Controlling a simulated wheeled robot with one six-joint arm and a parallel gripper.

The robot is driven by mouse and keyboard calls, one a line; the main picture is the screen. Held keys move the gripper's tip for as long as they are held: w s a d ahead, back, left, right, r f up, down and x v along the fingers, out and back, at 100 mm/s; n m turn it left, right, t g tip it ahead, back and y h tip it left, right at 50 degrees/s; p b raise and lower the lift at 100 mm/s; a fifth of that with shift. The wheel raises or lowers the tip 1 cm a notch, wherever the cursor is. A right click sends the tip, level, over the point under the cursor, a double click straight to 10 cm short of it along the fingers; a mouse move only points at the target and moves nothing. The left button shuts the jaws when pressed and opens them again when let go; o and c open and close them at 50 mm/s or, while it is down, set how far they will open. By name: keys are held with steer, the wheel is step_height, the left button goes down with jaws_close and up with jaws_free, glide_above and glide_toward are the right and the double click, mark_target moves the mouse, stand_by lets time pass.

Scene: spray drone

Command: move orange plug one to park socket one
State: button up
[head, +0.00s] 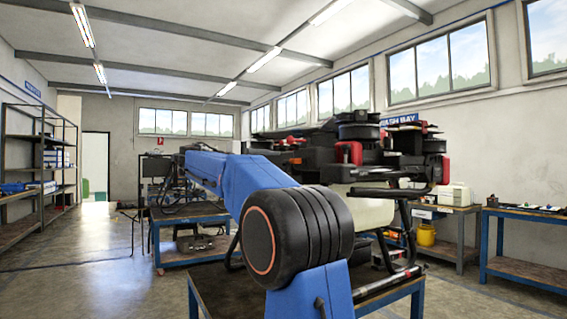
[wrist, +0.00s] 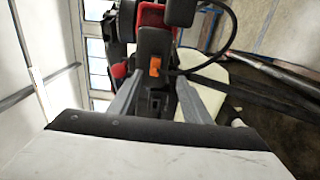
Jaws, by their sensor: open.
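The orange plug (wrist: 155,66) shows in the wrist view on a dark housing (wrist: 154,42), with a black cable (wrist: 232,28) looping off to the right. My gripper (wrist: 156,92) is open, its two grey fingers apart on either side of the view's middle. The plug shows in the gap just beyond the fingertips, and nothing is held. A dark block with small openings (wrist: 156,102) shows between the fingers. I cannot tell which socket is park socket one. In the head view my blue arm hides the gripper and the plug cannot be made out.
The dark spray drone (head: 385,155) with red parts and a pale tank (head: 372,214) rests on a workbench (head: 236,297). Black tubes (wrist: 262,72) run at right in the wrist view. Other benches (head: 525,232) and shelves (head: 38,160) line the walls; floor at left is clear.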

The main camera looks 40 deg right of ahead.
mark_target(292, 161)
steer(key=shift+w+a+r, duration=0.35)
steer(key=shift+a+r, duration=0.05)
steer(key=shift+x, duration=4.5)
jaws_close()
steer(key=v, duration=0.6)
